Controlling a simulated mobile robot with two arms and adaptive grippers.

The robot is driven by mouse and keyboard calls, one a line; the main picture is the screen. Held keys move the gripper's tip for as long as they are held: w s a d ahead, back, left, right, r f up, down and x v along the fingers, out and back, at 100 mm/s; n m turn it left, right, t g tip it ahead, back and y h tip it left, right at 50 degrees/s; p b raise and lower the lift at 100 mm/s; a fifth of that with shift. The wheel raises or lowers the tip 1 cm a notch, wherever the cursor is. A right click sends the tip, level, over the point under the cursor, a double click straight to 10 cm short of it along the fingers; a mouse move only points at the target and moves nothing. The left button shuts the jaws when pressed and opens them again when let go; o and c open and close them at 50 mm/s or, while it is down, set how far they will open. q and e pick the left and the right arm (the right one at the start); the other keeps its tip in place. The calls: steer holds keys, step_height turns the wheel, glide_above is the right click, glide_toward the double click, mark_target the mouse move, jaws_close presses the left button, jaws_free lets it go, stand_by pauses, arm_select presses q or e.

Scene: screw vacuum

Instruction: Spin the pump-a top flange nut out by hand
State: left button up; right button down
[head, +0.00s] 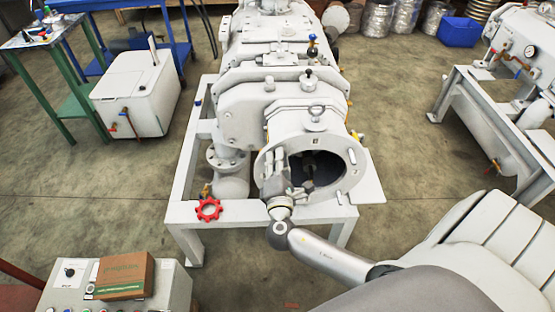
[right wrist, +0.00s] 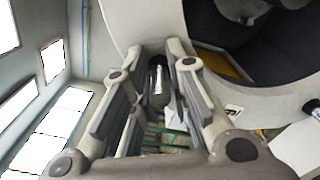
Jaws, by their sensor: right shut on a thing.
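The pump is a large pale grey machine with a round open end flange (head: 353,178) facing me in the head view. My right gripper (head: 273,160) is at the left part of this flange's rim, beside the dark opening. In the right wrist view my right gripper (right wrist: 163,50) is shut on a dark, rounded cylindrical piece, the flange nut (right wrist: 159,84), between its two fingers. The flange face (right wrist: 135,22) lies just beyond the fingertips. The fingers hide the nut in the head view, and its thread cannot be seen. My left gripper is not in view.
A red handwheel (head: 208,209) stands on the left of the pump's pale frame (head: 183,185). A white tank (head: 135,95) and a green table (head: 75,75) are at the left. A control box with a carton (head: 125,275) is at the lower left. Another machine stands at the right.

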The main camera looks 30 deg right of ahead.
steer(key=shift+n, duration=0.3)
steer(key=c, duration=1.3)
jaws_free()
steer(key=shift+c, duration=0.2)
steer(key=shift+s, duration=0.1)
steer(key=v, duration=1.2)
